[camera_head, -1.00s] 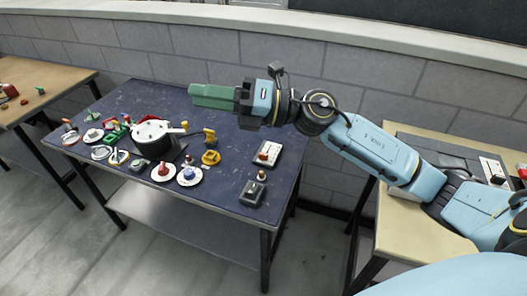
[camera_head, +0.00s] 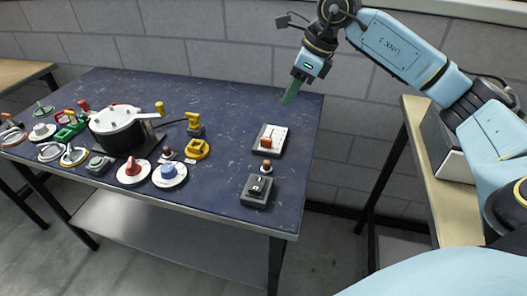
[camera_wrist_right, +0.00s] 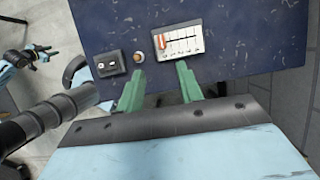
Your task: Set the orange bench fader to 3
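The bench fader is a white plate (camera_head: 271,137) on a dark base near the right end of the blue table. Its orange knob (camera_head: 265,142) sits on the plate's near part in the head view. In the right wrist view the plate (camera_wrist_right: 183,42) shows a dark slot with tick marks; the orange knob (camera_wrist_right: 161,42) stands at the slot's left end. The marks' numbers are too small to read. My right gripper (camera_head: 291,92) is beyond the fader, above the table's far right part, pointing down. In the wrist view its two green fingers (camera_wrist_right: 158,84) are apart and empty.
A grey switch box (camera_head: 257,189) and a small round orange-brown button (camera_head: 266,167) are near the fader. Light blue and dark arm parts (camera_wrist_right: 30,55) show at the wrist view's left.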

